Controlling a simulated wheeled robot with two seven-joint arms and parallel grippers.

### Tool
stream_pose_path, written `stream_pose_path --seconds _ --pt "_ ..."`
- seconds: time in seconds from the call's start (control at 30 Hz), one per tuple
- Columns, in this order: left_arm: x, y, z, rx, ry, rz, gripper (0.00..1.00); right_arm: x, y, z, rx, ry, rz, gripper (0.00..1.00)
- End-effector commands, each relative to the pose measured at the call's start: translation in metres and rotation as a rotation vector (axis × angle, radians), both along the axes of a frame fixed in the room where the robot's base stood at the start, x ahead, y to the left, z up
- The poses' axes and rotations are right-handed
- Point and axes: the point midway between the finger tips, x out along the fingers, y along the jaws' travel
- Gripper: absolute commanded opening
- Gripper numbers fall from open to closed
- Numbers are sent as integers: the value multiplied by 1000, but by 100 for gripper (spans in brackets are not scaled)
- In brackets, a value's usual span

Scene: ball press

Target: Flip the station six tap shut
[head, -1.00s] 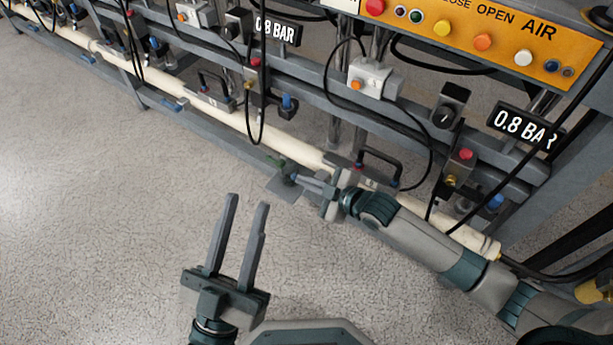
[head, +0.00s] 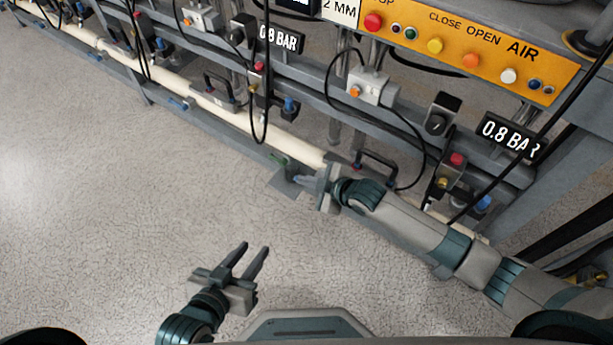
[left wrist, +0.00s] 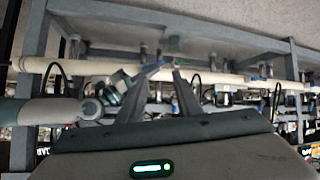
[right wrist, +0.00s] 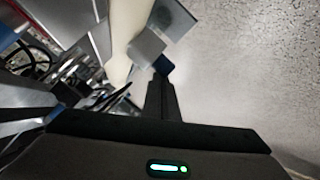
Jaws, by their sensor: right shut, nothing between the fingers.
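My right gripper (head: 303,180) is shut and empty at the cream pipe (head: 260,127), beside a grey plate (head: 283,186) and a small green part (head: 279,159). In the right wrist view its fingers (right wrist: 161,88) end close to a dark blue tap handle (right wrist: 163,66) by a grey block (right wrist: 146,48) on the pipe. I cannot tell whether they touch. No station number is readable at this tap. My left gripper (head: 254,251) is open and empty over the floor, well away from the pipe. Its spread fingers also show in the left wrist view (left wrist: 158,92).
An orange button panel (head: 470,55) and a pressure sign (head: 509,135) stand at the upper right. Black cables (head: 262,90) hang before the grey rails. A black handle (head: 378,163) sits right of my right gripper. The floor (head: 120,200) is clear at the left.

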Motion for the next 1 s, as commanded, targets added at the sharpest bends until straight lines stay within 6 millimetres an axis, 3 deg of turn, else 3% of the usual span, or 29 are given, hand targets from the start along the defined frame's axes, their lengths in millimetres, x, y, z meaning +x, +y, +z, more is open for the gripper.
stream_pose_path --seconds 0.23,1.0 --pt "-32 18 -26 61 235 0 31 1 1 2 -42 30 -1 0" --pt "-63 74 -37 244 522 43 31 2 3 -3 -202 146 0 0"
